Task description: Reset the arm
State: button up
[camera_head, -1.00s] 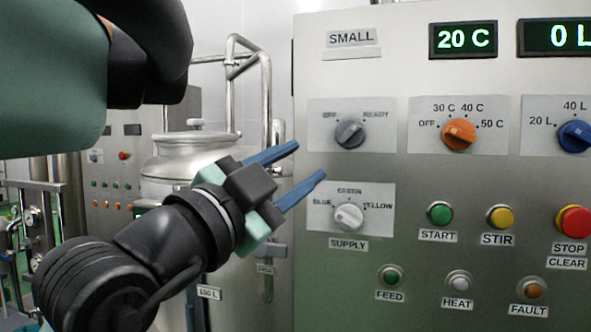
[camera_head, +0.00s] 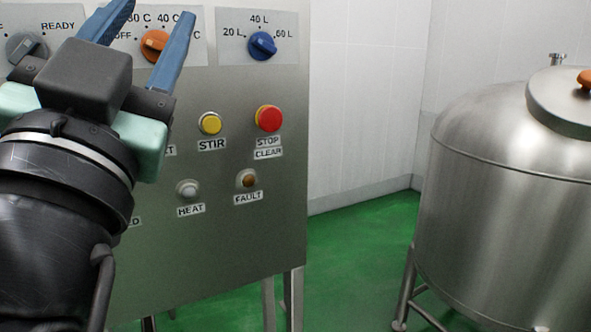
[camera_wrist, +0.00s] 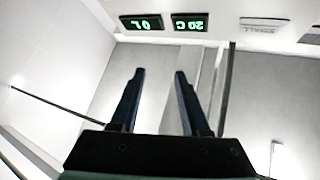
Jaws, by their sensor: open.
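My gripper (camera_head: 150,18) is at the upper left of the head view, in front of the steel control panel (camera_head: 230,165). Its two blue fingers point up and are spread apart with nothing between them. In the wrist view the fingers of my gripper (camera_wrist: 159,74) are also apart and empty. My dark arm fills the left side of the head view and hides part of the panel. The orange knob (camera_head: 155,44) shows between the fingers, and the blue knob (camera_head: 262,45) is to their right.
The yellow STIR button (camera_head: 210,123) and red STOP button (camera_head: 269,118) are right of my gripper. A steel tank (camera_head: 500,205) stands at the right. Green floor (camera_head: 355,265) is open between panel and tank. Upside-down displays (camera_wrist: 141,22) show in the wrist view.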

jog(key=s+d+n+t, duration=0.1)
jog(key=s+d+n, duration=0.1)
jog(key=d, duration=0.4)
jog(key=s+d+n+t+h, duration=0.1)
jog(key=s+d+n, duration=0.1)
jog(key=d, duration=0.5)
jog(key=shift+s+n, duration=0.3)
jog(key=shift+s, duration=0.15)
jog(key=shift+r, duration=0.1)
dwell(0.7)
